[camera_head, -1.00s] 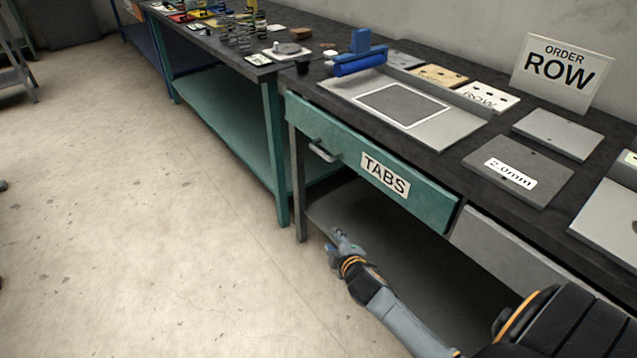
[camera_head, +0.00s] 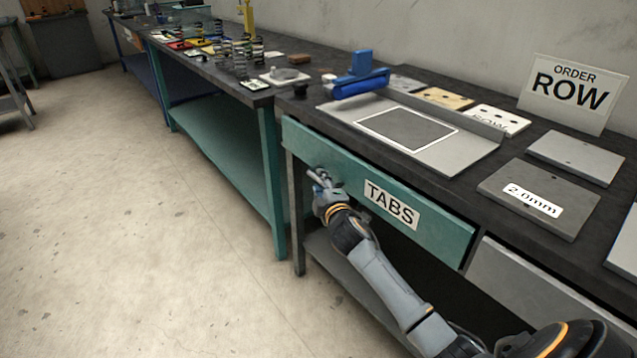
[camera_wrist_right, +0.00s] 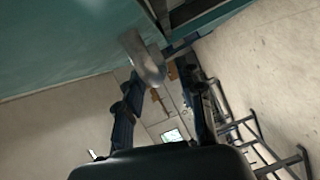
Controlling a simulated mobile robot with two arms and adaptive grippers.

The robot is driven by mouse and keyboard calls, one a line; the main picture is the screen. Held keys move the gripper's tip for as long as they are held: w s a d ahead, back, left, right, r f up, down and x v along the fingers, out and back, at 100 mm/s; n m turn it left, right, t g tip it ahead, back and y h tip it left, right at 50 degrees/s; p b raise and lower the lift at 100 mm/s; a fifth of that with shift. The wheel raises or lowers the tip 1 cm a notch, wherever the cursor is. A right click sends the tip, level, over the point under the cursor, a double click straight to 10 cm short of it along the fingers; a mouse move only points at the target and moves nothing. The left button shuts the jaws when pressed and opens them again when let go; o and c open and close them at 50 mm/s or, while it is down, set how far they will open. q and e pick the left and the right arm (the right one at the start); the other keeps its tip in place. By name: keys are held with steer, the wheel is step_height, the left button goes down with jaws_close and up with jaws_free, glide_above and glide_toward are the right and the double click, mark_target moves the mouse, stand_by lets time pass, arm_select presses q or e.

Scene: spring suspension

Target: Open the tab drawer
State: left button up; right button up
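The tab drawer (camera_head: 350,172) has a teal front with a white TABS label (camera_head: 391,204). It looks shut under the bench top. My right gripper (camera_head: 318,177) is at the left part of the drawer front and covers the handle in the head view. In the right wrist view, the grey bar handle (camera_wrist_right: 145,62) sticks out from the teal front, around the tips of the two dark fingers (camera_wrist_right: 162,95). The fingers are apart, so the gripper is open. I cannot tell whether either finger touches the handle. My left gripper is not in view.
The dark bench top (camera_head: 462,166) above holds a grey metal plate (camera_head: 455,152), a blue roller tool (camera_head: 360,78), a 2.0mm plate (camera_head: 540,185) and an ORDER ROW sign (camera_head: 569,95). A grey drawer (camera_head: 520,290) is on the right. The floor (camera_head: 130,230) on the left is clear.

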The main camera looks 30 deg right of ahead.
steer(key=shift+x, duration=1.2)
jaws_close()
